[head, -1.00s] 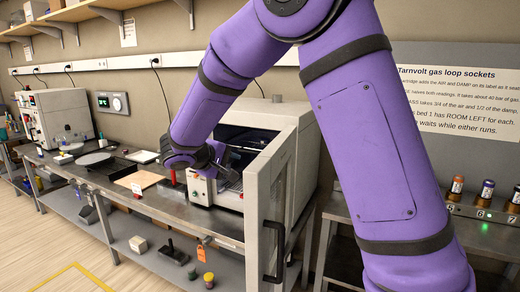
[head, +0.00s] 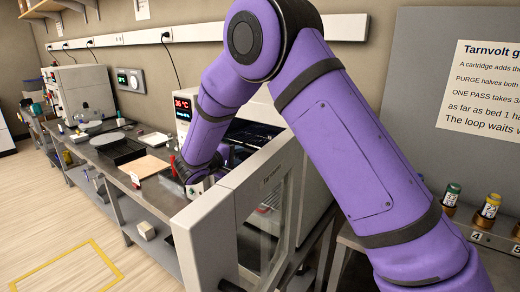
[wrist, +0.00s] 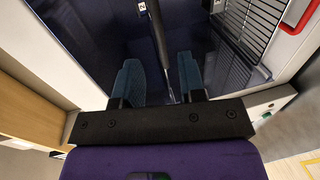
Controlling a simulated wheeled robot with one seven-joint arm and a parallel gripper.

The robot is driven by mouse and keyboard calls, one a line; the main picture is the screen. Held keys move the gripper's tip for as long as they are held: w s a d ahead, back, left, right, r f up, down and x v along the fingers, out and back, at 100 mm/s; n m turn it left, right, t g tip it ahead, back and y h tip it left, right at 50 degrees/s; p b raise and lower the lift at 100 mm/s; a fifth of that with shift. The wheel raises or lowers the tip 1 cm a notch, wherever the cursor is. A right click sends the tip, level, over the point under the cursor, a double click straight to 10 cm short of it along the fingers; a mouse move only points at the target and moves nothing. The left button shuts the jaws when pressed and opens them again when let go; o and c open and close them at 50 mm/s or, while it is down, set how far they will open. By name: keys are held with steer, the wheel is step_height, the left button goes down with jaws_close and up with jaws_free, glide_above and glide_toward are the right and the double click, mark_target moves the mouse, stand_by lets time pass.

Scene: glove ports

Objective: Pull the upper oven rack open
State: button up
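The white oven (head: 183,122) stands on the bench with its glass-windowed door (head: 205,235) swung open towards me. Its dark interior (head: 258,132) shows partly behind my purple arm. In the wrist view my gripper (wrist: 158,82) is open, its two teal fingers spread apart. A dark bar (wrist: 158,38) runs lengthwise between them, apart from both fingertips; I cannot tell if it is the upper rack's front. A wire rack (wrist: 262,22) shows at the upper right of the wrist view. In the head view my gripper is hidden at the oven's front.
A red handle-like piece (wrist: 302,14) is at the wrist view's upper right corner. A tan board (head: 145,165) and dark trays lie on the bench left of the oven. Cartridges (head: 487,208) stand in a rack at right. The floor at left is clear.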

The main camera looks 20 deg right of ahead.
mark_target(251, 152)
steer(key=x, duration=1)
jaws_close()
